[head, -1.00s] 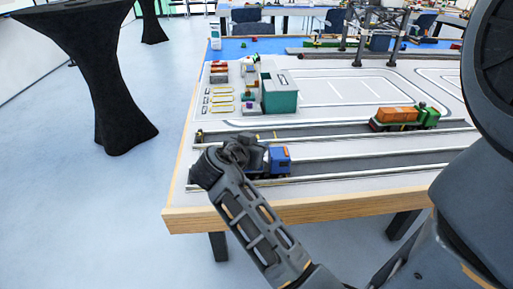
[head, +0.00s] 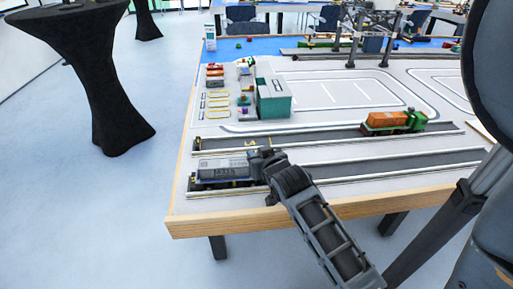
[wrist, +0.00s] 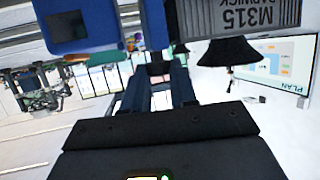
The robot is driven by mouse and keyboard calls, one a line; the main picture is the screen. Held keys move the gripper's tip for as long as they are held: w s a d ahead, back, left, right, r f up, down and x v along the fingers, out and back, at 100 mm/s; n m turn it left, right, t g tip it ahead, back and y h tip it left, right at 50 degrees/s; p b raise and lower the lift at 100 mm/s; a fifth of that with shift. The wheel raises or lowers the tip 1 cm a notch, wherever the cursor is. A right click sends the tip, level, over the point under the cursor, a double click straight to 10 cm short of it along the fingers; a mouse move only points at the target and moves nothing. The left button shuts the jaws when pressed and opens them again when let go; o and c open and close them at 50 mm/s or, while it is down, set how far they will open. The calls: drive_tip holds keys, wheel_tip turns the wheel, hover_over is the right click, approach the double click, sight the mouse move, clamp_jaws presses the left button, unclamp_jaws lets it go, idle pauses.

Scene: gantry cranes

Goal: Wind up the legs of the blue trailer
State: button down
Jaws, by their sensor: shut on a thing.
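The trailer (head: 200,184) stands on the near lane at the table's front left, with a grey container (head: 222,168) on it. The container also shows at the top right of the wrist view (wrist: 275,16), upside down. A blue truck cab (wrist: 78,24) is at the top left of the wrist view; in the head view my arm hides it. My gripper (head: 258,160) is at the trailer's right end. In the wrist view my gripper (wrist: 160,72) is shut on a small dark part between cab and container. The trailer's legs are not clearly seen.
An orange-loaded trailer with a green cab (head: 416,121) stands on the lane behind. A teal building (head: 274,100) and small coloured pieces (head: 216,82) are farther back. A gantry crane (head: 372,38) stands at the back. The wooden table edge (head: 240,222) is close in front.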

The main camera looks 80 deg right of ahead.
drive_tip(key=shift+n+t+y+p, duration=0.4)
drive_tip(key=shift+n+t+p, duration=0.1)
drive_tip(key=shift+n+p, duration=0.15)
drive_tip(key=shift+s+f+n+t+y+p, duration=0.1)
drive_tip(key=shift+n+t+y+p, duration=0.15)
drive_tip(key=shift+t+y+p, duration=0.05)
drive_tip(key=c, duration=0.9)
unclamp_jaws()
drive_tip(key=shift+b+v, duration=0.55)
drive_tip(key=shift+v, duration=3.3)
drive_tip(key=shift+a, duration=0.1)
drive_tip(key=s+a+r+n+t+y, duration=0.1)
drive_tip(key=s+a+n+t+y, duration=0.2)
drive_tip(key=a, duration=1.2)
drive_tip(key=s+a+r+n+y, duration=0.2)
drive_tip(key=a, duration=0.3)
drive_tip(key=s+a+r+n+t+y, duration=0.1)
drive_tip(key=s+a+r+n+y, duration=0.1)
drive_tip(key=a+r, duration=0.1)
drive_tip(key=s+a+r+n+t+y, duration=0.1)
drive_tip(key=s+a+r+y, duration=0.1)
drive_tip(key=a, duration=0.4)
drive_tip(key=shift+s+a+r+n, duration=0.35)
drive_tip(key=shift+s+r+n, duration=0.05)
drive_tip(key=shift+s, duration=0.1)
